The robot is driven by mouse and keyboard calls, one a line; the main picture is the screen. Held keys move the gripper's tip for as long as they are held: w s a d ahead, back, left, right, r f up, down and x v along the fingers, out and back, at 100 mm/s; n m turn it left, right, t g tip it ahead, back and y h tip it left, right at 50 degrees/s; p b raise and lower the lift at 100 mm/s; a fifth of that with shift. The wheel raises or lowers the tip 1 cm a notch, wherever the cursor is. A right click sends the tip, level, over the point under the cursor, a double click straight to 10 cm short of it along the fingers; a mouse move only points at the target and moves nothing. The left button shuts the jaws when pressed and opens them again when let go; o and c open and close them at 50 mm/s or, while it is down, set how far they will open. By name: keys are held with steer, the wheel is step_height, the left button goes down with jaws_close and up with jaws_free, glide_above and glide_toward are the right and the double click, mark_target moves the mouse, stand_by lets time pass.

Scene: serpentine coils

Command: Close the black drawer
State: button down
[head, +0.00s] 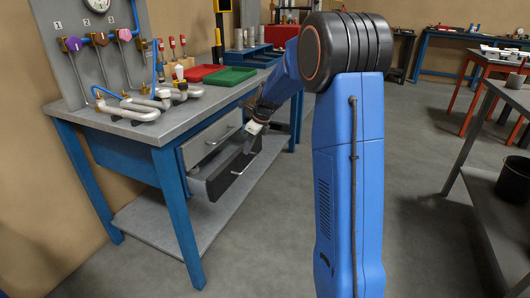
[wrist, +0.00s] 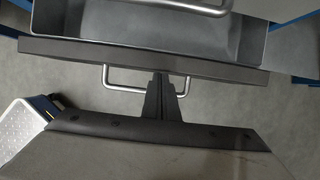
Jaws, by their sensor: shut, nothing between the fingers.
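The black drawer (head: 220,178) stands open below a grey drawer in the workbench. In the wrist view, its open inside and dark front edge (wrist: 60,47) run across the upper part, with its silver bar handle (wrist: 118,88) on the near side. My gripper (head: 247,146) is in front of the drawer, close to its front. In the wrist view, my gripper's fingers (wrist: 160,80) are shut together and point at the drawer front, overlapping the handle. Nothing shows between them. I cannot tell whether they touch the handle or the front.
The grey drawer (head: 207,140) above has its own handle. The workbench top (head: 170,125) carries pipes, a red tray (head: 198,73) and a green tray (head: 230,76). A lower shelf (head: 150,225) lies beneath. Open floor (head: 255,250) lies in front; another table (head: 500,180) stands at right.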

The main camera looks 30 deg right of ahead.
steer(key=w+a, duration=0.4)
steer(key=w, duration=0.1)
stand_by(0.5)
